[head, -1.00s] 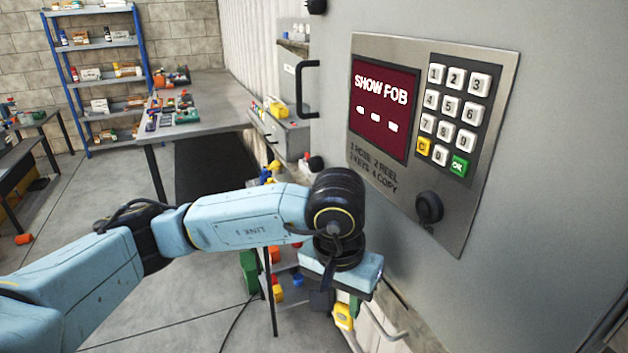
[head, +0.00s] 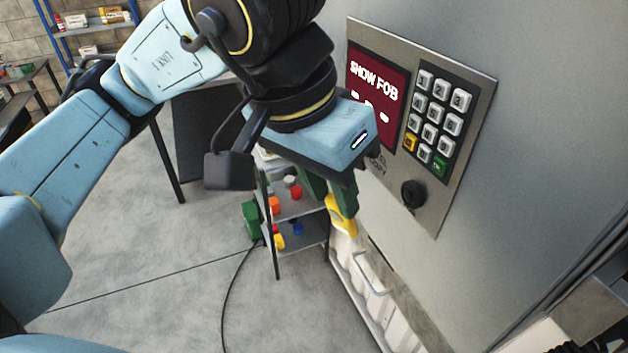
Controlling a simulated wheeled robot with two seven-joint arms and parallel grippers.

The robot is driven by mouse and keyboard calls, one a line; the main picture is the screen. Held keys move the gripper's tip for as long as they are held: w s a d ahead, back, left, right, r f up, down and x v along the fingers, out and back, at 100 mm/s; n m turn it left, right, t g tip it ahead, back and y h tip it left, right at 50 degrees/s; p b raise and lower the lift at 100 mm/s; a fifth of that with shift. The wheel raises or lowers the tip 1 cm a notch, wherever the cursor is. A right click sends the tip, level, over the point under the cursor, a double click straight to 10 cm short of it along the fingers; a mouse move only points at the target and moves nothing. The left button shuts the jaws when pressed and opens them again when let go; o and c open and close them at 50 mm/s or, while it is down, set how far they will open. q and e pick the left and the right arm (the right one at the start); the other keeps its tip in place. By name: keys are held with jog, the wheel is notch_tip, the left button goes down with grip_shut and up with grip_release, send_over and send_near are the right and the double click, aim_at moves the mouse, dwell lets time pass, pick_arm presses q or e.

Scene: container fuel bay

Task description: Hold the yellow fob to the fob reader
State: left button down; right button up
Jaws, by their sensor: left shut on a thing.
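The yellow fob (head: 343,222) hangs below my left gripper (head: 330,195), which is shut on it; the gripper body hides part of the grip. The black round fob reader (head: 413,194) is on the lower part of the steel panel, below the keypad. The fob is to the left of the reader and lower in the picture, apart from it. The dark red screen (head: 377,95) reads "SHOW FOB", its lower part partly covered by my gripper. My right gripper is not seen.
The keypad (head: 436,120) sits beside the screen on the grey cabinet (head: 540,150). A small shelf (head: 300,235) with coloured items stands behind my gripper. A bent metal handle (head: 370,277) juts out below the panel. Open floor lies at left.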

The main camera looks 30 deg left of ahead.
pick_arm(q)
jog(key=w+d, duration=0.4)
jog(key=w, duration=0.1)
jog(key=shift+w+d+p, duration=0.25)
jog(key=shift+w+p, duration=0.05)
jog(key=shift+w, duration=0.05)
dwell(0.9)
jog(key=s+a+b, duration=0.1)
jog(key=s, duration=0.1)
jog(key=s+a+b, duration=0.1)
jog(key=a, duration=0.1)
jog(key=shift+s+f, duration=0.1)
jog(key=shift+s, duration=0.25)
jog(key=shift+s+a+b, duration=0.35)
jog(key=shift+s+a, duration=0.3)
jog(key=shift+s, duration=0.2)
jog(key=shift+s+a+b, duration=0.35)
jog(key=shift+s+a, duration=0.3)
jog(key=shift+s, duration=0.2)
